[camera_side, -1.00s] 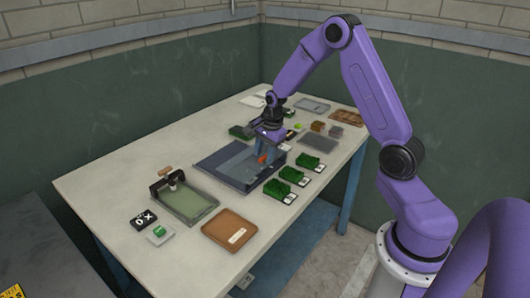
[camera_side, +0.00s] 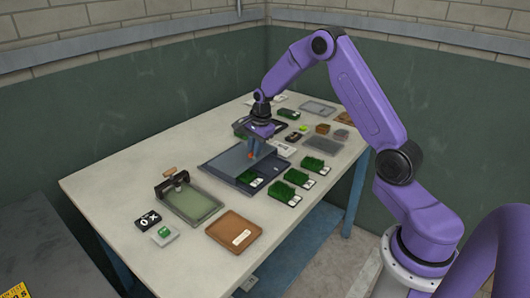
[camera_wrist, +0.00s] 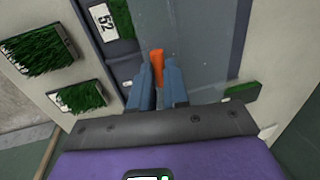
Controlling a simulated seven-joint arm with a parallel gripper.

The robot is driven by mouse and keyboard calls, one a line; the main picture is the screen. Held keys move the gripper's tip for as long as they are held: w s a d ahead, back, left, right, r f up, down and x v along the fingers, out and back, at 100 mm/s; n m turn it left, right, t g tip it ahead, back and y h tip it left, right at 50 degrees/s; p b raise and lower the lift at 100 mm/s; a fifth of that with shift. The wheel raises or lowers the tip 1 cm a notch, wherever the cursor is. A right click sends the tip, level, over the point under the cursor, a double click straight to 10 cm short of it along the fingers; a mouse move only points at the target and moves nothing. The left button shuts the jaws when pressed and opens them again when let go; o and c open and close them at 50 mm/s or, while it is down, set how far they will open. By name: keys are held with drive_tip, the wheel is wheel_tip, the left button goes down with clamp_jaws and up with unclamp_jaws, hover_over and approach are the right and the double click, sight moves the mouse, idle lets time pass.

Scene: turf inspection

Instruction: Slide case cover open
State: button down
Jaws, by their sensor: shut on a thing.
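The case (camera_side: 270,170) is a dark blue-grey shallow box on the table. Its flat grey cover (camera_side: 232,159) lies over the left and back part, leaving a strip on the right uncovered. A green turf sample (camera_side: 249,177) shows in that strip. In the wrist view it carries a white label (camera_wrist: 104,20) reading 52. My gripper (camera_side: 251,154) points down at the cover, its blue fingers shut on the cover's orange handle (camera_wrist: 157,62). The cover also shows in the wrist view (camera_wrist: 205,45). The fingers hide part of the handle.
Several green turf samples (camera_side: 297,176) stand close along the case's right side. A brown tray (camera_side: 232,231) and a frame with a green plate (camera_side: 193,203) lie in front. More trays and small boxes are behind. The table's left side is clear.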

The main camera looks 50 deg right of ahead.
hover_over(238, 152)
drive_tip(key=s, duration=0.1)
drive_tip(key=shift+s, duration=0.1)
idle(0.3)
drive_tip(key=c, duration=1.1)
unclamp_jaws()
drive_tip(key=s+r, duration=0.3)
drive_tip(key=r, duration=1.4)
drive_tip(key=shift+s, duration=0.2)
